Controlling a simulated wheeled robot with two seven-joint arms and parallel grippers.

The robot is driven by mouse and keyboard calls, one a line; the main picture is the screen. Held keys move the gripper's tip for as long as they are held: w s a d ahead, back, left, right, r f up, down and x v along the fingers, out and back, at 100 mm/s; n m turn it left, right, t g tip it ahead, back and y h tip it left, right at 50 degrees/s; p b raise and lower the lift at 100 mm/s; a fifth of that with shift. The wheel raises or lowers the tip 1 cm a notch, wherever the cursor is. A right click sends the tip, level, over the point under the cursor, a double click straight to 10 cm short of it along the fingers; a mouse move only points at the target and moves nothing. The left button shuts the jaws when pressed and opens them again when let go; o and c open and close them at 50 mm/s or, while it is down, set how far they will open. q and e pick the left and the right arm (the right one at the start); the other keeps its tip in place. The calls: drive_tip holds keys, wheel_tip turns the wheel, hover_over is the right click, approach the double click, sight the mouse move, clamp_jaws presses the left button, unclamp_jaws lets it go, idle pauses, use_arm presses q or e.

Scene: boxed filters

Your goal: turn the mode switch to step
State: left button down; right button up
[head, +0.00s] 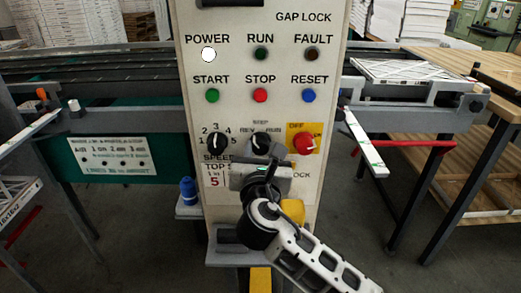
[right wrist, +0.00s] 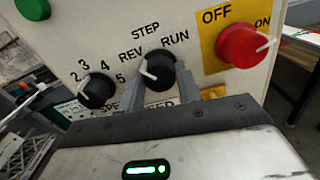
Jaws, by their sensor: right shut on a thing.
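The mode switch (head: 261,143) is a black knob with a white pointer, on the pale control panel (head: 290,215) under the labels REV, STEP and RUN. In the right wrist view the mode switch (right wrist: 160,72) has its pointer up and to the left, toward REV. My right gripper (head: 261,165) is in front of the panel. Its two grey fingers (right wrist: 160,92) stand on either side of the knob and are shut on it. The gripper body hides part of the lettering below the knob. My left gripper is not in view.
The speed knob (head: 216,143) is close on the left and the red OFF/ON knob (head: 303,143) close on the right. Several buttons and lamps are above; the power lamp (head: 208,55) is lit white. A blue-capped object (head: 187,190) stands left of the panel.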

drive_tip(key=shift+m, duration=1.2)
drive_tip(key=m, duration=0.3)
drive_tip(key=shift+m, duration=1.1)
drive_tip(key=o, duration=1)
